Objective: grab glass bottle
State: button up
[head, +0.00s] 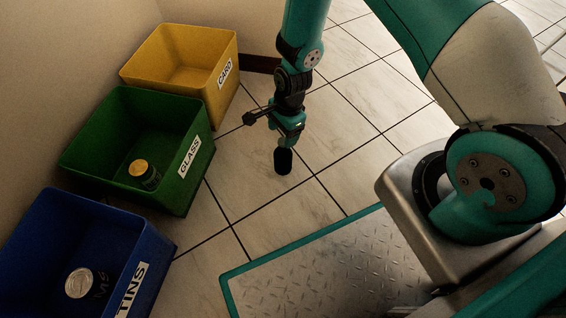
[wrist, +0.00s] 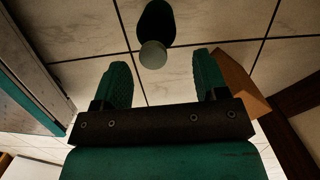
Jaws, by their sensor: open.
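A dark bottle-like thing (head: 283,161) shows in the head view just below my gripper (head: 289,130), over the tiled floor. In the wrist view the dark bottle (wrist: 155,20) is at the top centre, with a paler round end (wrist: 153,54) facing the gap between my fingers. My gripper (wrist: 161,68) is open, with its two green ribbed fingers apart and nothing between them. The bottle lies beyond the fingertips, roughly in line with the gap. Whether it is glass cannot be told.
A yellow CARD bin (head: 165,77), a green GLASS bin (head: 172,195) and a blue TINS bin (head: 35,225) stand along the left wall. A yellow-lidded jar (head: 141,171) is in the green bin and a tin (head: 79,283) in the blue one.

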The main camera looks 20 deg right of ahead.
aim_at(283, 141)
jog(key=f+b, duration=0.1)
jog(key=f, duration=0.1)
jog(key=f+b, duration=0.1)
jog(key=b, duration=0.1)
jog(key=s+f+b, duration=0.1)
jog(key=f+b, duration=0.1)
jog(key=shift+a+f, duration=0.3)
jog(key=shift+r, duration=0.1)
jog(key=shift+c, duration=0.3)
grip_shut()
jog(key=shift+r, duration=0.1)
